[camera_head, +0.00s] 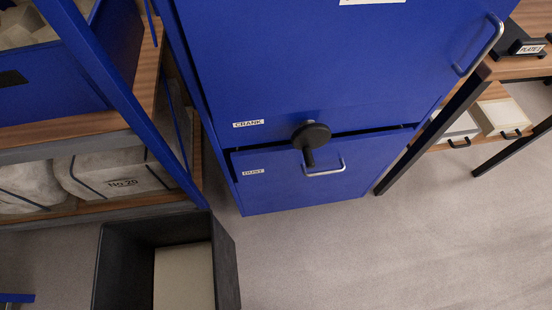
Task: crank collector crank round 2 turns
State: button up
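The collector is a tall blue cabinet (300,60) in the upper middle of the head view. A white label reading CRANK (248,124) is on its front. The crank (314,136) is a dark round disc on the front, to the right of that label, with a short dark handle (309,158) pointing down. Below it is a blue drawer (280,184) labelled DUST, with a silver pull (325,170). The crank handle overlaps the drawer front in the picture. My gripper is not in the head view.
A blue-framed shelf (120,90) with wrapped bundles (115,172) stands at the left. A dark open bin (228,262) is on the floor at lower left. A wooden-topped table (520,68) with boxes below is at the right. Floor (380,250) before the cabinet is clear.

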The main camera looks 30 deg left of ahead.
aim_at(309, 137)
jog(key=u, duration=0.75)
